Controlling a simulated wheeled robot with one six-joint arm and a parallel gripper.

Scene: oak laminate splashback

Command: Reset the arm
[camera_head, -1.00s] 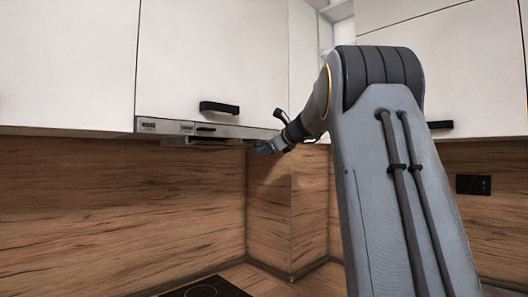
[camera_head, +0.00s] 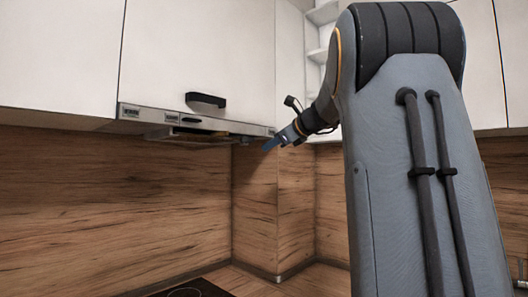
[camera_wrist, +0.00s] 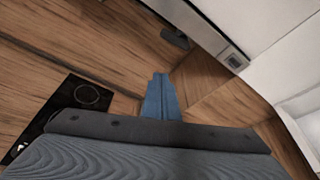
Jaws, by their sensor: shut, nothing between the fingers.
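My gripper (camera_head: 272,144) is at the end of my raised arm, in front of the wood splashback corner and just under the level of the wall cabinets. It points left and slightly down in the head view. In the wrist view my gripper (camera_wrist: 160,78) has its blue fingers together, with nothing between them. My arm's large grey link fills the right side of the head view and hides part of the wall behind it.
A range hood (camera_head: 190,125) sits under the white wall cabinet (camera_head: 190,55), left of my gripper. The cabinet has a black handle (camera_head: 206,100). A black hob (camera_head: 190,289) lies below; it also shows in the wrist view (camera_wrist: 66,108). Open shelves (camera_head: 322,14) stand behind my arm.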

